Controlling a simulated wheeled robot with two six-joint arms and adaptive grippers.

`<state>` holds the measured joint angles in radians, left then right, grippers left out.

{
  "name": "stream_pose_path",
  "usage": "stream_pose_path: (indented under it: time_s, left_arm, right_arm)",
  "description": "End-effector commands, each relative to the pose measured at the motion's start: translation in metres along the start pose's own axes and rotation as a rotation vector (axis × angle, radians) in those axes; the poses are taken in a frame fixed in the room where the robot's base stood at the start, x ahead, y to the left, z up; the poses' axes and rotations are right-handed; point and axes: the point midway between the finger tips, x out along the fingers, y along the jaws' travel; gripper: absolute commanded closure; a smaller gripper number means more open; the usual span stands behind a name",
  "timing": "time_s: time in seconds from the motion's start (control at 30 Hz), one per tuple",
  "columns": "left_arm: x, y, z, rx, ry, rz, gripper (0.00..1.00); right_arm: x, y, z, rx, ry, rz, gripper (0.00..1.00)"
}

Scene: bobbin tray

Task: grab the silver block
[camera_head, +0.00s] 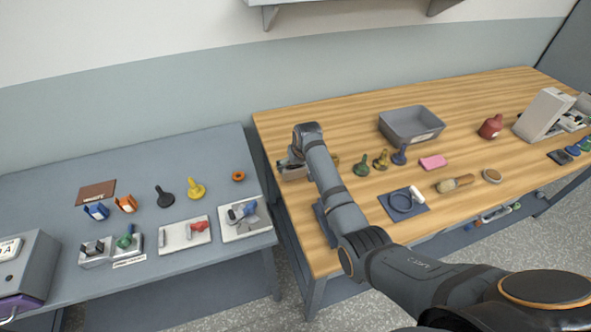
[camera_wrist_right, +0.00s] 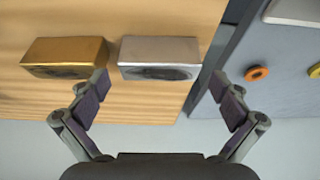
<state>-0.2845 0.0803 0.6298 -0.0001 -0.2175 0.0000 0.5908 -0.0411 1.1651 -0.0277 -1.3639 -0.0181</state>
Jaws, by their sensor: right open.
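The silver block (camera_wrist_right: 160,50) is a shiny box with a dark round hollow in its near face. In the right wrist view it lies on the wooden table, ahead of and between the fingertips of my right gripper (camera_wrist_right: 160,82). That gripper is open and empty, with a finger toward each side of the block. In the head view my right gripper (camera_head: 294,157) is at the left end of the wooden table and partly hides the block. A gold block (camera_wrist_right: 66,52) of similar shape sits just left of the silver one. My left gripper is in neither view.
The wooden table's left edge is close to the silver block, with a gap before the grey-blue table. A grey bin (camera_head: 411,122), a pink block (camera_head: 433,162) and several knobbed pieces stand right of my arm. An orange ring (camera_head: 238,176) lies on the grey-blue table.

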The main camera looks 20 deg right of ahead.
Motion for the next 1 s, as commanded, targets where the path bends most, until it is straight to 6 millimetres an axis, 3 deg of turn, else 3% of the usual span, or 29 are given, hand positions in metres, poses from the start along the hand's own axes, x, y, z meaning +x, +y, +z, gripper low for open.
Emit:
stream_pose_path:
  time_s: [0.2,0.4,0.83,1.0]
  left_arm:
    - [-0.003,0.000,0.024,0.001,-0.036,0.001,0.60]
    - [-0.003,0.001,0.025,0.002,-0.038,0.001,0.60]
    - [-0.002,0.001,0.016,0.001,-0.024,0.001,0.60]
    - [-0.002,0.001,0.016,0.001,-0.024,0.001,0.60]
  right_arm:
    - [0.020,0.000,0.000,0.000,0.000,0.000,0.00]
    - [0.021,0.000,0.000,0.000,0.001,0.000,0.00]
    - [0.021,0.000,0.000,0.001,0.000,0.000,0.58]
    - [0.020,0.000,-0.001,0.001,0.003,0.000,0.61]
